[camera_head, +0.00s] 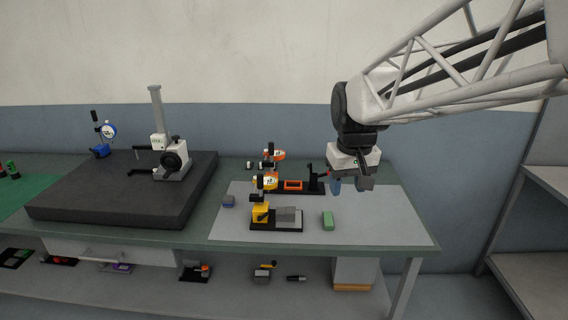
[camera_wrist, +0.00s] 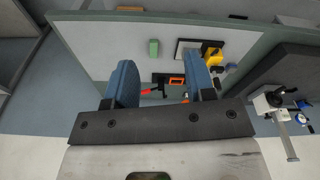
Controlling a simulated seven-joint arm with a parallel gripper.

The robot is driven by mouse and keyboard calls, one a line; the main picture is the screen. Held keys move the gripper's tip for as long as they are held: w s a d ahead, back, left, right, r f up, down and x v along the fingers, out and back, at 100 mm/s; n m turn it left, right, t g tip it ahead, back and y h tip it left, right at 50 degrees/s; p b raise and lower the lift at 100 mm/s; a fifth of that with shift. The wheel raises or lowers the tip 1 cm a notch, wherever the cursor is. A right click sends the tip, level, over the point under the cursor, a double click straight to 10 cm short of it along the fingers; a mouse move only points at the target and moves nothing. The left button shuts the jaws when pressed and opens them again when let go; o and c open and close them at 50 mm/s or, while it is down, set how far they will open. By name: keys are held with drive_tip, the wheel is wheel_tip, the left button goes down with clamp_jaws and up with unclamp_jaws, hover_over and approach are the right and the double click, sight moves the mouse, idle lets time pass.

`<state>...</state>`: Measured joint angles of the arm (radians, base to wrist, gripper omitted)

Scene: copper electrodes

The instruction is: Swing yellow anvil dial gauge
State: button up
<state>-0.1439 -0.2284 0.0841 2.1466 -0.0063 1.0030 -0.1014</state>
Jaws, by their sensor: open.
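A yellow dial gauge stand (camera_head: 261,213) with a yellow-rimmed dial (camera_head: 266,182) stands on a dark base on the grey mat, grey block beside it. Its yellow body also shows in the wrist view (camera_wrist: 211,50). Behind it is an orange gauge (camera_head: 274,155) with an orange frame (camera_head: 293,185) on a dark base. My gripper (camera_head: 350,186) hangs right of both gauges, above the mat's back edge. I cannot tell the anvil's exact position.
A green block (camera_head: 328,221) lies right of the yellow gauge, and a small blue-grey block (camera_head: 229,200) lies left. A black granite plate (camera_head: 100,205) with a height stand (camera_head: 172,160) fills the left. The mat's right part (camera_head: 390,225) is clear.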

drive_tip(key=w+a+f+n, duration=0.1)
drive_tip(key=w+a, duration=0.4)
drive_tip(key=w, duration=0.3)
drive_tip(key=w+a+f+n, duration=0.1)
drive_tip(key=w+a+f, duration=0.1)
drive_tip(key=w+a, duration=0.55)
drive_tip(key=n+g, duration=0.2)
hover_over(260, 174)
wheel_tip(260, 174, down, 7)
drive_tip(key=shift+d+r, duration=0.1)
drive_tip(key=shift+r, duration=0.05)
drive_tip(key=shift+w+a, duration=0.15)
drive_tip(key=shift+a, duration=0.05)
drive_tip(key=shift+f, duration=0.3)
drive_tip(key=shift+f, duration=3.75)
drive_tip(key=shift+c, duration=0.2)
clamp_jaws()
